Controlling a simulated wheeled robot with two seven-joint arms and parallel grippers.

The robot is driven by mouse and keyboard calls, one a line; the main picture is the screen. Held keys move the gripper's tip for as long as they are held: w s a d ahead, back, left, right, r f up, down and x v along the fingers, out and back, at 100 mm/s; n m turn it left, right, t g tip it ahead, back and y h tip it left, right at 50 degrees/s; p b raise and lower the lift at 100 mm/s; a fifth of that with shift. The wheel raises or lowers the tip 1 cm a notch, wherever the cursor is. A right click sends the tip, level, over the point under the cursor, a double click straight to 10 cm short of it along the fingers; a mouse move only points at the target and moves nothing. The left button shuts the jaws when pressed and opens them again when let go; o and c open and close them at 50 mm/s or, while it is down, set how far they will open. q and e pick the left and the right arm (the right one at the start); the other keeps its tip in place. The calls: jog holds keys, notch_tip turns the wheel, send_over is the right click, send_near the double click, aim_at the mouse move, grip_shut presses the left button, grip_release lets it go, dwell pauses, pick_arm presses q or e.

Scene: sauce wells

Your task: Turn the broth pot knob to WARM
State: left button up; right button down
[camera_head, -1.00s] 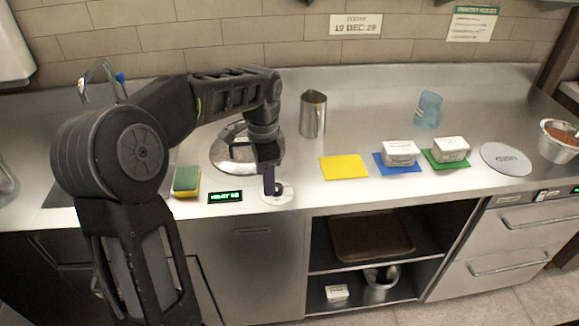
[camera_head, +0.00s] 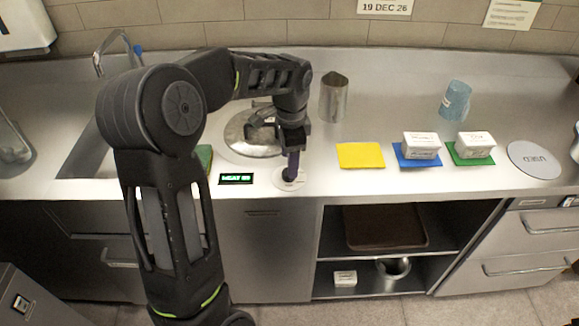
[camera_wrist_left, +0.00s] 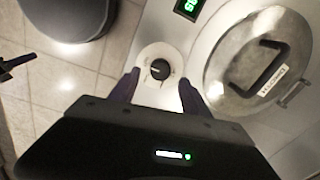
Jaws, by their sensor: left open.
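The black round knob (camera_wrist_left: 160,69) sits on a pale round dial plate set in the steel counter. In the head view the dial plate (camera_head: 287,181) lies right of the small green-lit display (camera_head: 236,178). My left gripper (camera_head: 291,166) points down over the dial, and its finger partly hides the knob. In the left wrist view my left gripper (camera_wrist_left: 160,90) is open, with one finger on each side of the knob and space between. Contact cannot be told. The broth pot's lid (camera_wrist_left: 258,65) is beside the dial. The dial's markings are too small to read. My right gripper is not in view.
A steel pitcher (camera_head: 334,98) and a blue cup (camera_head: 455,101) stand at the back. A yellow cloth (camera_head: 360,155), white tubs on blue and green cloths, and a grey disc (camera_head: 534,160) lie to the right. A sponge (camera_head: 204,156) is left of the display.

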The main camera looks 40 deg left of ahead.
pick_arm(q)
notch_tip(320, 180, down, 4)
jog(key=shift+a+f, duration=0.1)
jog(key=shift+a, duration=0.05)
jog(key=shift+w, duration=0.1)
grip_shut()
dwell(0.6)
